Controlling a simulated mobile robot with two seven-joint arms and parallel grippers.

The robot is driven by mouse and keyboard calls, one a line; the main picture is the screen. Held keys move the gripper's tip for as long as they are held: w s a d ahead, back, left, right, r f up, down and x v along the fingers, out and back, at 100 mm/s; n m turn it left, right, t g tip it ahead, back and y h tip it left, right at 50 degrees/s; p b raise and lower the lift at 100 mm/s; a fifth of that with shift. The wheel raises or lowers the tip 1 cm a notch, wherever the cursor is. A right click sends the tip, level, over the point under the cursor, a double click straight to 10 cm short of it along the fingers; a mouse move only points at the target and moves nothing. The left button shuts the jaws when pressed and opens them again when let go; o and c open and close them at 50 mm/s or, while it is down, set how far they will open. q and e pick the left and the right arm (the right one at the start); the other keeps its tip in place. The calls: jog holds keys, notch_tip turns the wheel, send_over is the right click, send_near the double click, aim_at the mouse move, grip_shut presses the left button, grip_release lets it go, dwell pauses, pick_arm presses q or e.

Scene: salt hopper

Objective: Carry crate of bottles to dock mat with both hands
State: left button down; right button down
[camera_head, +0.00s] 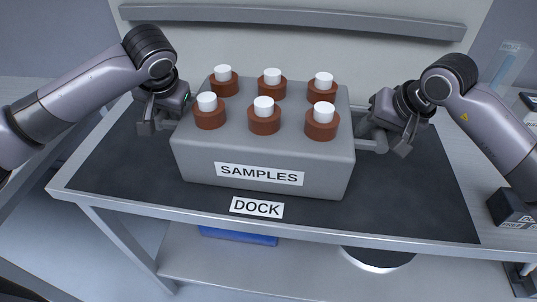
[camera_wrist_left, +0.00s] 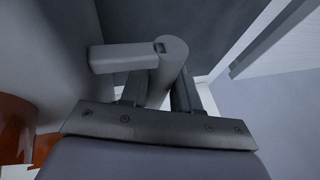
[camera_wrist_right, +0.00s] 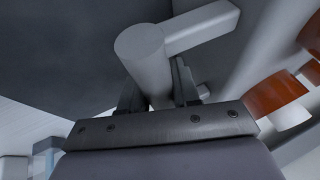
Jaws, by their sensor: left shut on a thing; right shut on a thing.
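The grey crate (camera_head: 263,160), labelled SAMPLES, holds several brown bottles with white caps, such as the front middle one (camera_head: 264,122). It is over the dark dock mat (camera_head: 410,205); I cannot tell whether its underside touches the mat. My left gripper (camera_head: 168,121) is shut on the crate's left handle, a grey bar that shows in the left wrist view (camera_wrist_left: 172,62). My right gripper (camera_head: 378,140) is shut on the right handle, which shows in the right wrist view (camera_wrist_right: 143,55). The bottles look upright.
A DOCK label (camera_head: 257,208) marks the table's front edge. A grey ledge (camera_head: 290,20) runs along the back wall. A dark box (camera_head: 511,207) and a clear bluish cylinder (camera_head: 511,65) stand at the right. A blue item (camera_head: 238,236) lies under the table. Mat room is free beside the crate.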

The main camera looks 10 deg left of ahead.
pick_arm(q)
jog(key=shift+w+f+b, duration=0.1)
jog(key=shift+b, duration=0.2)
pick_arm(e)
jog(key=shift+w+f, duration=0.1)
pick_arm(q)
jog(key=c, duration=0.8)
grip_release()
jog(key=shift+f, duration=0.15)
pick_arm(e)
jog(key=c, duration=0.8)
grip_release()
jog(key=shift+d+f, duration=0.1)
jog(key=shift+f, duration=0.05)
pick_arm(q)
jog(key=shift+s, duration=0.2)
pick_arm(e)
jog(key=shift+s, duration=0.2)
